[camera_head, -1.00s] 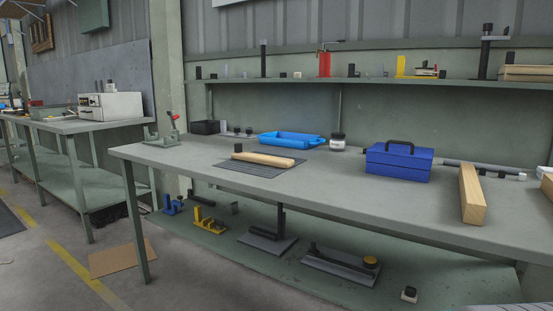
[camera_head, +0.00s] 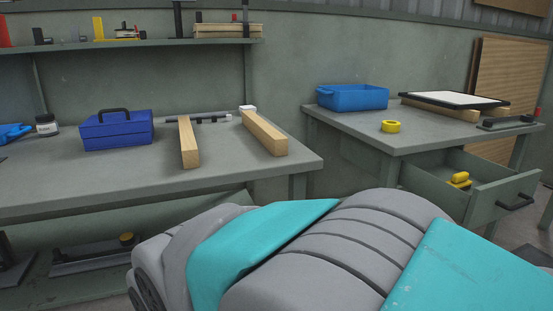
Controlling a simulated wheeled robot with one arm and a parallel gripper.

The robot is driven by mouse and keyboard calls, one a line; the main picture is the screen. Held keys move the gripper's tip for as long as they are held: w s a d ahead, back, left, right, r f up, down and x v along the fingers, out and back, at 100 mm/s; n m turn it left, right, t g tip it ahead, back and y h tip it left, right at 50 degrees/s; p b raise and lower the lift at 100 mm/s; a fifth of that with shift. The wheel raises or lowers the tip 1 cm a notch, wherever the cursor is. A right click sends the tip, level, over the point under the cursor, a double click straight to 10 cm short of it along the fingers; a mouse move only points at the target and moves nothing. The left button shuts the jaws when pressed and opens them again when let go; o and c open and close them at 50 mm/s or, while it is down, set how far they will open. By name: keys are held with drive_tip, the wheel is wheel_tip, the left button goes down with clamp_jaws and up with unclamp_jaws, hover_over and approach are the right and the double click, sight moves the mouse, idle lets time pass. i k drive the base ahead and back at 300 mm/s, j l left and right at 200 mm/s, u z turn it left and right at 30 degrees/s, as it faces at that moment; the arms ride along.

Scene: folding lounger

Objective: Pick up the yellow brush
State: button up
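A yellow object (camera_head: 459,180) lies in the open drawer (camera_head: 487,186) under the right-hand table. It is small and partly hidden by the drawer's walls, so I cannot tell for sure that it is the yellow brush. My gripper is not in view.
On the right table (camera_head: 392,137) are a blue bin (camera_head: 352,97), a yellow roll (camera_head: 390,126) and a framed white panel (camera_head: 455,99). The left bench (camera_head: 130,175) holds a blue toolbox (camera_head: 117,130) and two wooden beams (camera_head: 188,143). A large grey and teal shape covers the bottom foreground.

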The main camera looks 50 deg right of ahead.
sight(460, 181)
drive_tip(key=z, duration=2.85)
